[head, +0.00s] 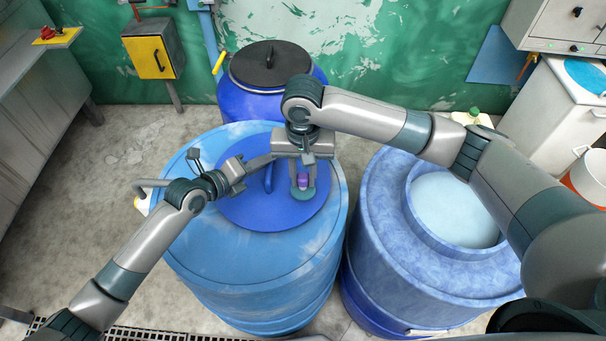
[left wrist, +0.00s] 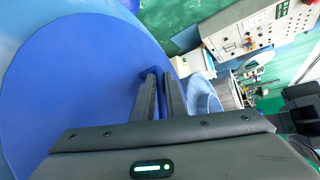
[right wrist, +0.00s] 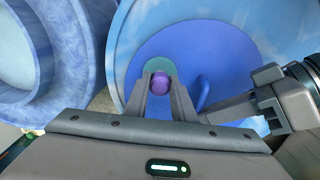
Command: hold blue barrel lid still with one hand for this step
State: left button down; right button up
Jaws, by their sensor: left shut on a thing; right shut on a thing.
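The blue lid (head: 235,208) lies on the light blue barrel (head: 250,275) in the middle of the head view. The lid also fills the left of the left wrist view (left wrist: 70,85). My left gripper (head: 270,158) is shut on the lid's raised blue handle (head: 268,179), partly hidden by the fingers. The handle shows in the left wrist view (left wrist: 124,76). My right gripper (head: 303,182) is shut on a purple knob with a teal disc (head: 303,195), over the lid's right part. The right wrist view shows the purple knob (right wrist: 160,82) between the fingertips. I cannot tell whether the disc touches the lid.
An open mottled blue barrel (head: 385,240) with pale contents stands close on the right. A dark blue barrel with a black lid (head: 265,65) stands behind. A yellow-fronted box (head: 150,57) is at the back left. Bare floor (head: 120,150) lies to the left.

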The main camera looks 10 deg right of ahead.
jog(key=shift+f, duration=1)
dwell(0.4)
jog(key=shift+w+d+r, duration=0.1)
jog(key=shift+w+d, duration=0.1)
jog(key=shift+w, duration=0.75)
jog(key=shift+w+d, duration=0.2)
jog(key=shift+w, duration=0.7)
jog(key=shift+w, duration=0.15)
jog(key=shift+w+d, duration=0.2)
jog(key=shift+w, duration=0.65)
jog(key=shift+w+d, duration=0.15)
jog(key=shift+w, duration=0.7)
jog(key=shift+w, duration=0.1)
